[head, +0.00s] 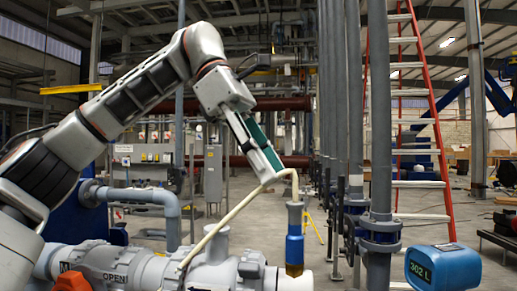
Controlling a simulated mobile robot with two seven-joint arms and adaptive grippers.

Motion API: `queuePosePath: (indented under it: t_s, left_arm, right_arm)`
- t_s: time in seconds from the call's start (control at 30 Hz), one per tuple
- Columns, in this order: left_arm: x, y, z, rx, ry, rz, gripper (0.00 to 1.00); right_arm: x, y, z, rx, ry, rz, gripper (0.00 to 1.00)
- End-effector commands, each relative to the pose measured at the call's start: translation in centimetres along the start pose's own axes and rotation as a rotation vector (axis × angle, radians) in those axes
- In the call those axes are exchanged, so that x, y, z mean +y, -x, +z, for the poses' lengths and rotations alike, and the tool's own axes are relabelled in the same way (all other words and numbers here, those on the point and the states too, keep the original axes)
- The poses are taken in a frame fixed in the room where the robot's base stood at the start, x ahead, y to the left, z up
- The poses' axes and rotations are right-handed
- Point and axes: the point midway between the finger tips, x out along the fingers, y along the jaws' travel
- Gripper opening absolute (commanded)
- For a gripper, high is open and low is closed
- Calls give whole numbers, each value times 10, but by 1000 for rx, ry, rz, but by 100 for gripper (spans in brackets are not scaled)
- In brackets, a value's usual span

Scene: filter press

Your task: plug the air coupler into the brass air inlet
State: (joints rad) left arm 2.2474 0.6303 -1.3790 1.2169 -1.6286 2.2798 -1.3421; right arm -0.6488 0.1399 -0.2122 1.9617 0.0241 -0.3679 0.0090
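My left gripper (268,178) reaches in from the left and points down and to the right. Its fingertips are beside a cream hose, and I cannot tell whether they are closed on it. The cream hose (222,222) runs from the grey pipework at lower left up past the fingertips. It then bends over and down to an upright fitting with a grey top and a blue body (294,250), which may be the air coupler. The fitting's lower end is close to a white pipe end; contact is unclear. I cannot make out the brass air inlet. My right gripper is not in view.
Vertical grey pipes (380,130) and a red-railed ladder (434,130) stand to the right. A blue box with a display (443,266) is at lower right.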

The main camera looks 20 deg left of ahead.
Motion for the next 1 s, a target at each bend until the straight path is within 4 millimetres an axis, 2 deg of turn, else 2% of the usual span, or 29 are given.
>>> queuePosePath:
  t_s: [0.1,0.3,1.0]
  left_arm:
    - [0,19,1,0,2,1,38]
    - [0,34,0,0,-1,1,38]
    - [0,36,0,0,-1,-1,38]
  right_arm:
    - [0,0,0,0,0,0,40]
    - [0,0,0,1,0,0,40]
    - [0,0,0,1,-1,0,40]
